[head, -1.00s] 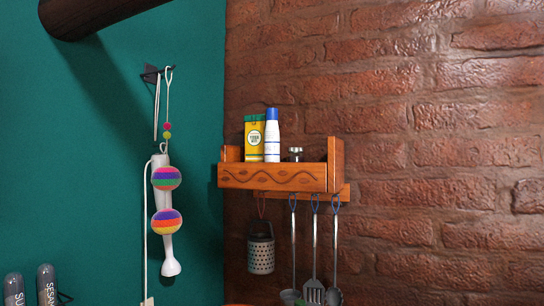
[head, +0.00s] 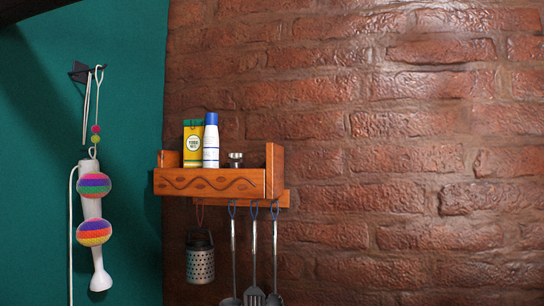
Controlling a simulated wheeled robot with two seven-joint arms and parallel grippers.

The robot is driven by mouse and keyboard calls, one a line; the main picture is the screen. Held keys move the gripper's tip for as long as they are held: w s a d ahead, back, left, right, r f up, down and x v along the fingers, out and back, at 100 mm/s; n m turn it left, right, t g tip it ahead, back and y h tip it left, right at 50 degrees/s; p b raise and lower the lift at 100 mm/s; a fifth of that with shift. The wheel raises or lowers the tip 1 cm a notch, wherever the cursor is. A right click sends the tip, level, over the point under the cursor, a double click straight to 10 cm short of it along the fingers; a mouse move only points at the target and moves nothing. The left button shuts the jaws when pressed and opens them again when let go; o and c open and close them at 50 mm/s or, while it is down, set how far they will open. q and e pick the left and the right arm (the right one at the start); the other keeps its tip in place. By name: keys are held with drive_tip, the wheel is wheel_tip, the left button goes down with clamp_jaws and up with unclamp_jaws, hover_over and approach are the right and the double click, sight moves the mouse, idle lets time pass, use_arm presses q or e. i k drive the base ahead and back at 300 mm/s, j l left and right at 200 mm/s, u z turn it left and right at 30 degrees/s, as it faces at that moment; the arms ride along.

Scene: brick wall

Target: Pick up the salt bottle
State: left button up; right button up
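A white bottle with a blue cap and blue bands (head: 211,143), which looks like the salt bottle, stands upright on the wooden wall shelf (head: 209,183). Its lower end is hidden behind the shelf's carved front board. A yellow and green box (head: 193,145) stands close against its left side. A small metal-topped container (head: 236,159) stands a little to its right, with a gap between. Neither of my grippers shows in the head view.
A grater (head: 200,262) and several long-handled utensils (head: 254,298) hang below the shelf. A white hand blender (head: 92,220) and a string with striped balls (head: 94,187) hang on the green wall at left. The brick wall (head: 400,150) right of the shelf is bare.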

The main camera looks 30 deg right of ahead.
sight(211, 145)
drive_tip(key=z, duration=2.35)
drive_tip(key=j, duration=0.9)
drive_tip(key=i+j, duration=0.1)
drive_tip(key=j, duration=0.8)
